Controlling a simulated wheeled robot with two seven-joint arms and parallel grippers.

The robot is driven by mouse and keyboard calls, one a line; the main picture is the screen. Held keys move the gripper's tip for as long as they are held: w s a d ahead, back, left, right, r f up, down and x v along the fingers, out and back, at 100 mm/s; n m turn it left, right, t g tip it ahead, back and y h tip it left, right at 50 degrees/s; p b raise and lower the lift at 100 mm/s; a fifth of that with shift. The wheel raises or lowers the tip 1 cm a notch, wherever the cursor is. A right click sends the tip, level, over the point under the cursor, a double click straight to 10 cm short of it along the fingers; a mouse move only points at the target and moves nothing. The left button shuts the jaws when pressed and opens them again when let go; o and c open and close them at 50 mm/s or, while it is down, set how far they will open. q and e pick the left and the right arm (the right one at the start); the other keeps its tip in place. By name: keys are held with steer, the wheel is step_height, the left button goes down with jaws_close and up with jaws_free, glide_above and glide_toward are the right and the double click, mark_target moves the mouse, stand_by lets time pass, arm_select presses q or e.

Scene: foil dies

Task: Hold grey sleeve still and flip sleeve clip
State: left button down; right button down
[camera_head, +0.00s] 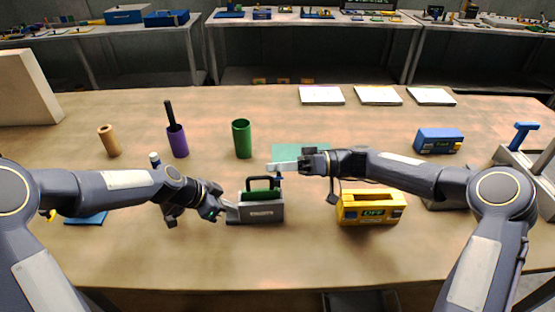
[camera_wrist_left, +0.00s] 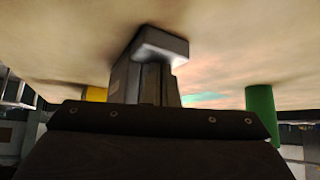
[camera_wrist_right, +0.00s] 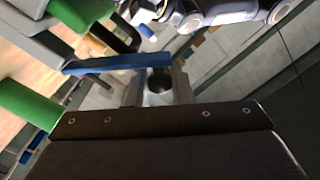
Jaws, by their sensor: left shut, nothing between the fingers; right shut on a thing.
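The grey sleeve (camera_head: 262,215) stands on the table at the middle front, with a green piece (camera_head: 258,196) in it. A dark clip (camera_head: 279,183) rises at its upper right. My right gripper (camera_head: 272,168) is above the sleeve, shut on the clip's upper end. In the right wrist view a dark round part (camera_wrist_right: 160,82) sits between the fingers and a blue bar (camera_wrist_right: 105,64) lies just beyond. My left gripper (camera_head: 230,212) is shut and empty at the sleeve's left end; whether it touches is unclear. Its closed fingers (camera_wrist_left: 150,85) show in the left wrist view.
A yellow box (camera_head: 370,210) stands right of the sleeve, below my right arm. A green cup (camera_head: 242,138), a purple cup (camera_head: 177,142) and a tan cylinder (camera_head: 109,141) stand behind left. A blue box (camera_head: 438,141) is at right. The table's front strip is clear.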

steer(key=shift+s+f+n, duration=0.2)
steer(key=shift+s+n, duration=0.1)
steer(key=shift+n, duration=0.6)
steer(key=shift+s+f+n, duration=0.2)
steer(key=shift+s+n, duration=0.1)
steer(key=shift+n, duration=0.6)
steer(key=c, duration=1.3)
jaws_free()
steer(key=shift+c, duration=0.2)
step_height(320, 180, up, 10)
steer(key=shift+d, duration=0.1)
